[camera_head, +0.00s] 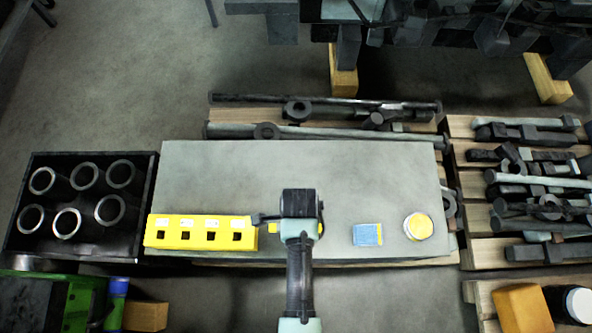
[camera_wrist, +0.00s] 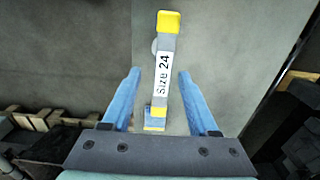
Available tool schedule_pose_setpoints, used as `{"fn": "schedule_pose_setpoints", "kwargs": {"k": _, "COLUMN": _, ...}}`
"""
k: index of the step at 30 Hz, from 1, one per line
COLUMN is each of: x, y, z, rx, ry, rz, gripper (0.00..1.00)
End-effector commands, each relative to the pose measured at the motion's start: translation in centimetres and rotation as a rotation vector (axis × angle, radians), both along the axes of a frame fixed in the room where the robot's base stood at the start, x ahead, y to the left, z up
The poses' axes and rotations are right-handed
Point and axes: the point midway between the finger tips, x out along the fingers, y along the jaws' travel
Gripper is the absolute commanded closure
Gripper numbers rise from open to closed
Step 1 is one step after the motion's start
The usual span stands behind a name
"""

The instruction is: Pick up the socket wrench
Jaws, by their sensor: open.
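The socket wrench (camera_wrist: 163,45) has a grey body with yellow parts and a white label reading "Size 24". In the wrist view it runs lengthwise between the two blue fingers of my gripper (camera_wrist: 159,75). The fingers are apart, with a gap on each side of the wrench. In the head view my gripper (camera_head: 300,205) is over the front middle of the grey tabletop (camera_head: 300,170). There it hides most of the wrench, and only small yellow bits show beside it.
A yellow block with square holes (camera_head: 200,233) lies left of my gripper. A blue box (camera_head: 367,235) and a round yellow-topped tin (camera_head: 418,226) are to its right. A black crate of metal cylinders (camera_head: 150,190) stands left. Pallets of metal parts (camera_head: 470,190) lie right. The tabletop's back half is clear.

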Motion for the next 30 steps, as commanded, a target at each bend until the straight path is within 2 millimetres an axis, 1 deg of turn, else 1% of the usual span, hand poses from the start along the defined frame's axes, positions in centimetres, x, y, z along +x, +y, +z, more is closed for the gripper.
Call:
{"fn": "schedule_pose_setpoints", "kwargs": {"k": 5, "x": 0.1, "y": 0.2, "z": -1.3, "rx": 0.0, "ry": 0.0, "rz": 0.002, "gripper": 0.4}}
{"fn": "schedule_pose_setpoints", "kwargs": {"k": 9, "x": 0.2, "y": 0.7, "z": -3.2, "rx": 0.0, "ry": 0.0, "rz": 0.003, "gripper": 0.4}}
{"fn": "schedule_pose_setpoints", "kwargs": {"k": 13, "x": 0.2, "y": 0.6, "z": -4.8, "rx": 0.0, "ry": -0.001, "rz": 0.002, "gripper": 0.4}}
{"fn": "schedule_pose_setpoints", "kwargs": {"k": 17, "x": 0.2, "y": 0.6, "z": -5.4, "rx": 0.0, "ry": -0.003, "rz": 0.002, "gripper": 0.4}}
{"fn": "schedule_pose_setpoints", "kwargs": {"k": 23, "x": 0.2, "y": 0.6, "z": -5.4, "rx": 0.0, "ry": -0.003, "rz": 0.002, "gripper": 0.4}}
{"fn": "schedule_pose_setpoints", "kwargs": {"k": 26, "x": 0.2, "y": 0.6, "z": -5.4, "rx": 0.0, "ry": -0.003, "rz": 0.002, "gripper": 0.56}}
{"fn": "schedule_pose_setpoints", "kwargs": {"k": 30, "x": 0.2, "y": 0.6, "z": -5.4, "rx": 0.0, "ry": -0.003, "rz": 0.002, "gripper": 0.81}}
